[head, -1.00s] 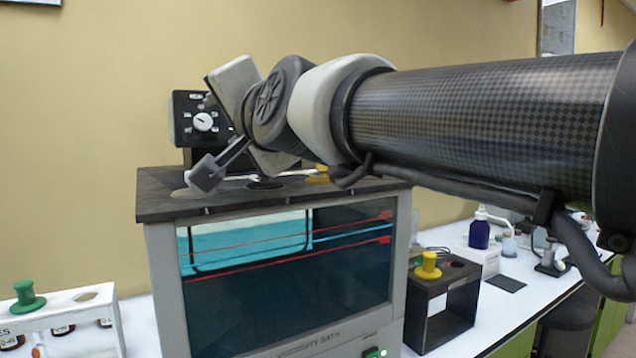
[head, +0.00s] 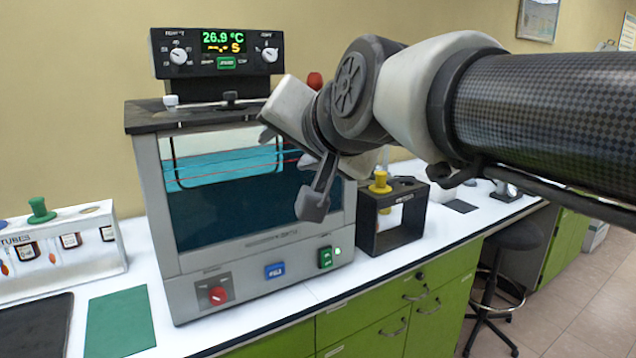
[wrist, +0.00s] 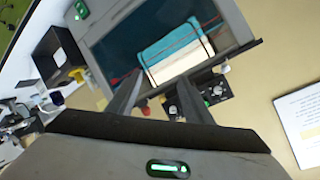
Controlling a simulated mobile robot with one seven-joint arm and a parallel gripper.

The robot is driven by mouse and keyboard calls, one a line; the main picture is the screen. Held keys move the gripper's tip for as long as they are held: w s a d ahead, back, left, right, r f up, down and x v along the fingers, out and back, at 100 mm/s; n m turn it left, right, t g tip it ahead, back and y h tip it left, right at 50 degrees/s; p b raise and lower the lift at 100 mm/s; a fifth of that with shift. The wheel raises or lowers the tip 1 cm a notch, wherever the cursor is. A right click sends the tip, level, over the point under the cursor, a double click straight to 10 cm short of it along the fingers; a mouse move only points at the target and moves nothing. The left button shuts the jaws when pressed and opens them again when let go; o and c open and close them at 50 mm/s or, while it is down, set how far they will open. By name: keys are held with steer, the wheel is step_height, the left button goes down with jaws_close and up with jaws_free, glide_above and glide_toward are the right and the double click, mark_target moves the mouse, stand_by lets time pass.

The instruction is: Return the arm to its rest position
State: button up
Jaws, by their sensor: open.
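My gripper (head: 314,200) hangs in front of the right part of the viscosity bath (head: 240,255), with its fingers pointing down. In the wrist view my gripper (wrist: 160,100) shows two fingers apart with nothing between them. The bath is a grey box with a dark window, a blue-green liquid band and red lines. It also shows in the wrist view (wrist: 105,20), tilted. My arm reaches in from the right and hides part of the bath's right side and top.
A black control unit (head: 218,50) reading 26.9 °C stands behind the bath. A black rack (head: 405,240) with a yellow-topped piece (head: 380,182) is at right. A white tube rack (head: 60,255), green mat (head: 120,320) and dark mat (head: 35,325) lie left. A stool (head: 515,240) stands by the counter.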

steer(key=s+d+f+n+g+h, duration=0.1)
steer(key=s+d+f+g+h, duration=0.2)
steer(key=s+d+f, duration=0.65)
steer(key=s+d+f+n+g+h, duration=0.25)
steer(key=s+d+f, duration=0.35)
steer(key=f, duration=0.6)
step_height(320, 180, up, 18)
steer(key=s+d+g+p, duration=0.1)
steer(key=d+p, duration=0.1)
steer(key=p, duration=1.7)
steer(key=shift+s+d+r+p, duration=0.15)
steer(key=shift+s+d+p, duration=0.15)
steer(key=shift+d+p, duration=0.1)
